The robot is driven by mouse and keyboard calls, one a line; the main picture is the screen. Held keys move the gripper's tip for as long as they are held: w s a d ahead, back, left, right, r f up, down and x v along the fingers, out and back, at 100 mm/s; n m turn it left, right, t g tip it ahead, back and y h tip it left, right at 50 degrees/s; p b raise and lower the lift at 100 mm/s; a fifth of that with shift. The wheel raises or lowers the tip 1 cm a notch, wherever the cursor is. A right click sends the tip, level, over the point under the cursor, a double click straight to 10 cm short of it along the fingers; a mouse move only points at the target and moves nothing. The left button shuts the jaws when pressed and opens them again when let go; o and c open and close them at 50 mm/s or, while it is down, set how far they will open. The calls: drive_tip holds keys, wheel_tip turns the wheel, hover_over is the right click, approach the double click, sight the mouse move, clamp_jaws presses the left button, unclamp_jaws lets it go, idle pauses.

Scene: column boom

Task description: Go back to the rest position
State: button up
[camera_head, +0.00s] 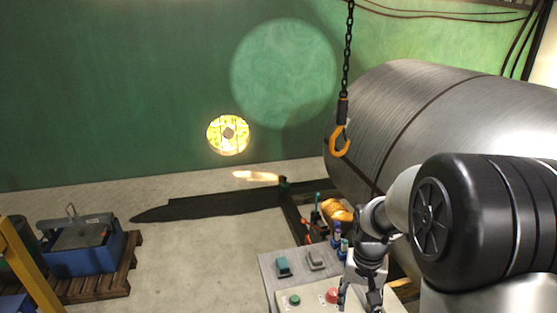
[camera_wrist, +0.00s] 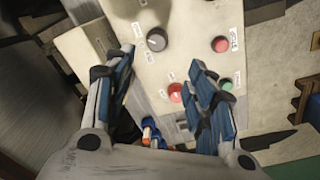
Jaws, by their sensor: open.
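My gripper (camera_head: 359,298) hangs at the lower right of the head view, just over a control panel (camera_head: 312,299) with buttons. In the wrist view my gripper (camera_wrist: 165,75) shows two blue-padded fingers spread apart with nothing between them. The panel (camera_wrist: 187,50) fills the middle of the wrist view behind the fingers. It carries a black knob (camera_wrist: 157,40), red buttons and a green button (camera_wrist: 227,85). Whether the fingertips touch the panel cannot be told.
A blue machine (camera_head: 82,249) sits on a wooden pallet (camera_head: 104,287) at the left. The floor between (camera_head: 190,260) is clear.

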drive_tip(key=s+a+r+n+t+b, duration=0.2)
drive_tip(key=s+a+r, duration=0.3)
drive_tip(key=s+r, duration=0.5)
drive_tip(key=s+a+r+n+t+b, duration=0.1)
drive_tip(key=s+a+r+n+t, duration=0.1)
drive_tip(key=s, duration=0.9)
drive_tip(key=shift+s+a+r+b, duration=0.3)
drive_tip(key=shift+a+r, duration=0.2)
drive_tip(key=shift+r, duration=0.15)
drive_tip(key=shift+w, duration=0.1)
